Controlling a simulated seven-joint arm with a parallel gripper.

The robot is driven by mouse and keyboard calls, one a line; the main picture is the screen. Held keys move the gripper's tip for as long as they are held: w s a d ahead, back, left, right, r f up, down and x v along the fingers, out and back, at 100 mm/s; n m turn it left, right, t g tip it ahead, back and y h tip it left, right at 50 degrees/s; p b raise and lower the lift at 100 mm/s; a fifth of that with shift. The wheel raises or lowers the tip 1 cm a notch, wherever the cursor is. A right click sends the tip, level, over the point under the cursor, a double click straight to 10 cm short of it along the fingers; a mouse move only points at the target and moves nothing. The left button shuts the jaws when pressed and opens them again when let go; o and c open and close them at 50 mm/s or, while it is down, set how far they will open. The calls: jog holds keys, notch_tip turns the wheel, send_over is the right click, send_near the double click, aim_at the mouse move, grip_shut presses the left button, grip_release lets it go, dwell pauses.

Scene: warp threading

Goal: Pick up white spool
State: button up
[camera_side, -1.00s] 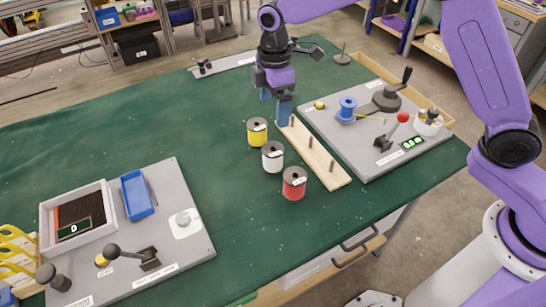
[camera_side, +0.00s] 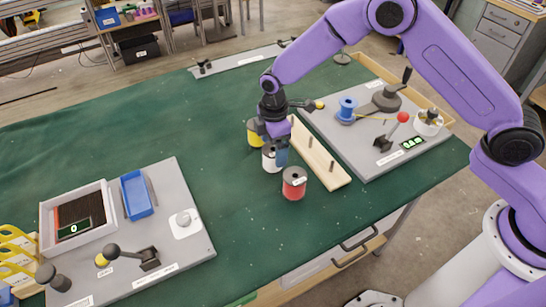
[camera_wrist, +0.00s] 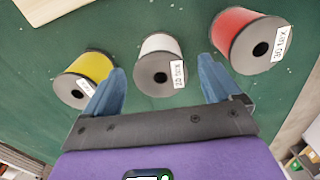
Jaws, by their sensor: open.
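The white spool (camera_side: 268,160) stands upright on the green table between the yellow spool (camera_side: 254,131) and the red spool (camera_side: 294,184). In the side view my gripper (camera_side: 279,155) is over it and hides part of it. In the wrist view my gripper (camera_wrist: 160,90) is open and empty, with one blue finger on each side of the white spool (camera_wrist: 161,62). The yellow spool (camera_wrist: 88,73) lies just outside the left finger. The red spool (camera_wrist: 248,38) is just beyond the right finger. I cannot tell how far the fingertips reach down beside the white spool.
A wooden peg rack (camera_side: 325,165) stands right of the spools. Beyond it is a grey board (camera_side: 365,145) with a blue spool (camera_side: 347,109), a crank and a red-knobbed lever. A second grey board (camera_side: 185,250) lies at lower left. The table between is clear.

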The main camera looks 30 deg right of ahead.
jog(key=shift+a+f, duration=0.1)
jog(key=shift+f, duration=1.65)
jog(key=c, duration=1.2)
jog(key=shift+r, duration=0.15)
